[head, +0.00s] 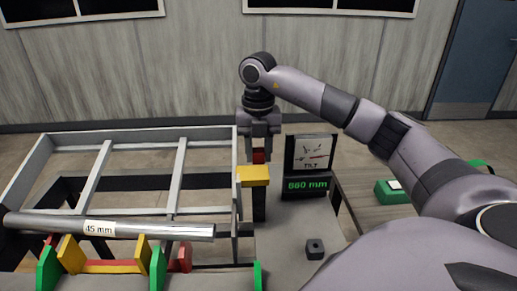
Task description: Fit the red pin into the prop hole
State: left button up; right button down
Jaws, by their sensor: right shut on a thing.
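My right gripper (259,148) points straight down and is shut on the red pin (259,157). Only a short red part of the pin shows between the fingers. It is directly above the yellow head of the prop (253,176), which stands on a dark post at the right end of the grey frame. The pin's lower end appears to meet the yellow head's top edge, but I cannot tell whether it touches or is in the hole. The prop hole itself is hidden. My left gripper is not in view.
Beside the prop stand a tilt dial (313,153) and an 860 mm display (308,185). A small dark block (315,249) sits on the grey surface. A green box (391,192) is at right.

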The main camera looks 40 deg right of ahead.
aim_at(259, 150)
jog(key=shift+f+b, duration=0.35)
jog(key=shift+f, duration=0.45)
jog(key=c, duration=0.7)
grip_release()
jog(key=shift+o, duration=0.2)
jog(key=shift+r, duration=3.6)
jog(key=shift+f, duration=0.1)
